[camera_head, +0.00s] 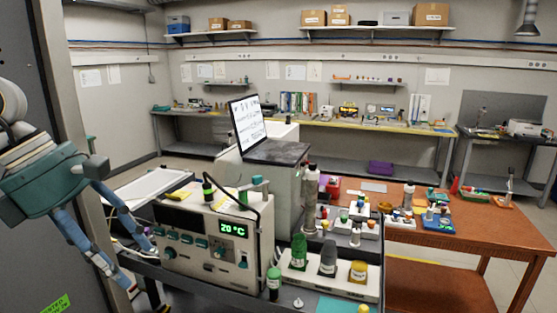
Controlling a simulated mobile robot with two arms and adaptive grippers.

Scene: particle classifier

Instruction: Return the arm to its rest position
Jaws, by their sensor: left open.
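My left arm comes in from the left edge, with a teal hand and blue-grey fingers. My left gripper (141,268) is open and the fingers are spread, with nothing seen between them. It is tilted down to the right, in front of the left end of the bench and left of the beige instrument (208,243) with a green "20 °C" display. I cannot tell whether a fingertip touches the bench or the instrument. My right gripper is not in view.
A white rack (330,277) with green, grey and yellow-capped bottles stands right of the instrument. A laptop (248,125) stands on a grey cabinet behind. An orange-brown table (470,235) with small labware is at right. A dark upright panel (50,120) is close at left.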

